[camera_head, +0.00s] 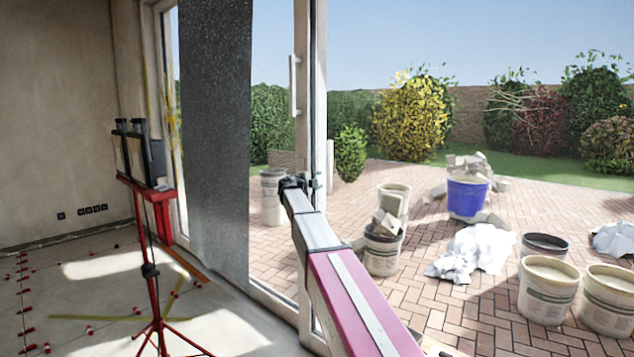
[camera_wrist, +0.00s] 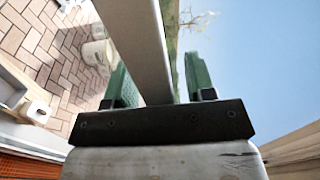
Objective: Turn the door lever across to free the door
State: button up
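A white upright handle (camera_head: 294,85) shows on the narrow stile of the glass door, in the upper middle of the head view. I take it to be the door lever. My gripper (camera_head: 313,185) is well below it in that view, beside the door's pale upright frame (camera_head: 319,110). In the wrist view, my two green fingers (camera_wrist: 160,80) stand apart. A pale grey bar (camera_wrist: 140,35) passes between or just beyond them. A gap shows between the bar and the right finger. I cannot tell whether this bar is the lever or the frame.
A dark grey textured panel (camera_head: 215,130) hangs left of the door. A red tripod stand (camera_head: 157,215) is on the indoor floor. Outside, several buckets, including a blue bucket (camera_head: 467,197), and crumpled white sheeting (camera_head: 475,252) stand on brick paving.

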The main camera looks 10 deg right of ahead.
jog(key=v, duration=1.1)
jog(key=shift+w, duration=0.1)
